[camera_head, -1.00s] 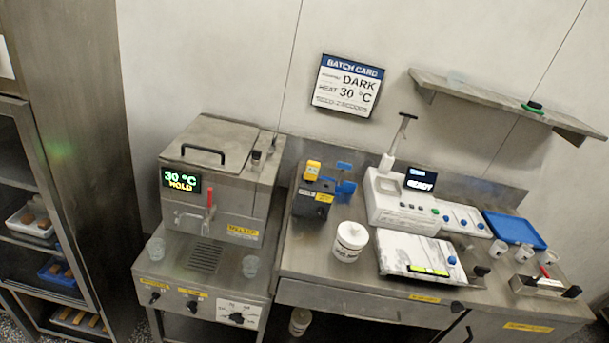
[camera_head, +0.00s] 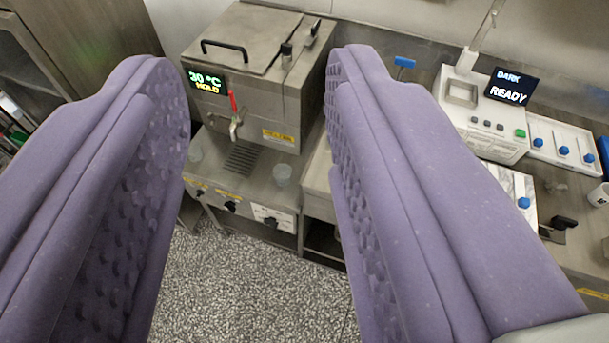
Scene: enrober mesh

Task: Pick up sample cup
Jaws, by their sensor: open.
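I cannot tell which one is the sample cup. My gripper (camera_head: 257,65) is open and empty, with its two purple padded fingers wide apart. The right finger hides part of the bench.
The melter (camera_head: 258,75) has a red-handled tap (camera_head: 235,115) above the shelf. Right of it, the bench carries a white instrument (camera_head: 480,110) reading DARK READY and a blue-knobbed tray (camera_head: 563,145). A speckled floor (camera_head: 255,285) lies clear below.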

